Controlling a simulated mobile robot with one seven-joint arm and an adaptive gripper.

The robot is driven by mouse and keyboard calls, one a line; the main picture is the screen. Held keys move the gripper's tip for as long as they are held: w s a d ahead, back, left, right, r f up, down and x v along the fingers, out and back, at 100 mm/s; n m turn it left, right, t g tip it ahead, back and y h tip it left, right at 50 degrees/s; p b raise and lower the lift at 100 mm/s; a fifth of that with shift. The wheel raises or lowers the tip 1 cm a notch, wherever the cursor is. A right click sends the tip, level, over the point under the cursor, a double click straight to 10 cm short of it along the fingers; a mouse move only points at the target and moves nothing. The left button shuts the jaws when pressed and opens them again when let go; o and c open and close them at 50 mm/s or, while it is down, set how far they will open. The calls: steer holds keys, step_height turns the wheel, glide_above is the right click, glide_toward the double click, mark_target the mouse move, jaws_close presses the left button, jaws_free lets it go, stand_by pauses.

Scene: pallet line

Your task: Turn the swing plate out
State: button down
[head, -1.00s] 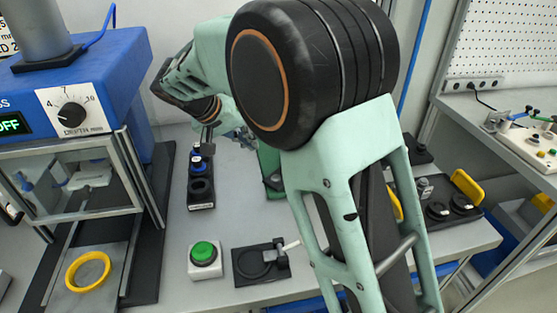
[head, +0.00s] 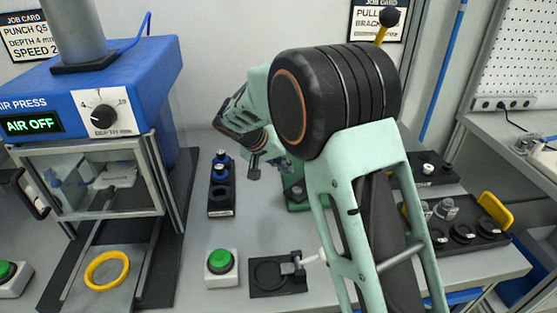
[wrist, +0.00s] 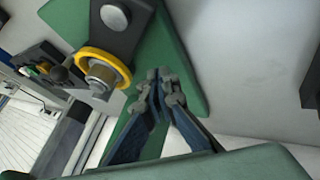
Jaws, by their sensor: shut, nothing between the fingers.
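No part is clearly marked as the swing plate. A black plate with a round recess (head: 266,274), a grey block and a pale lever lies at the bench front, beside the green button; it may be the swing plate. A green hand press (head: 297,194) stands mostly hidden behind my arm. In the wrist view, its green body (wrist: 178,55) carries a dark block with a grey bolt and a yellow ring (wrist: 103,64) around a metal cylinder.
A black rack with blue-topped parts (head: 221,185) stands left of my gripper. The blue air press (head: 90,85) is at the left, with a yellow ring (head: 107,270) in front. A green button (head: 221,262) sits at the front. A black tray (head: 465,232) is right.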

steer(key=shift+w+d, duration=0.25)
steer(key=shift+d, duration=0.75)
steer(key=shift+w+d, duration=0.2)
steer(key=shift+d, duration=0.8)
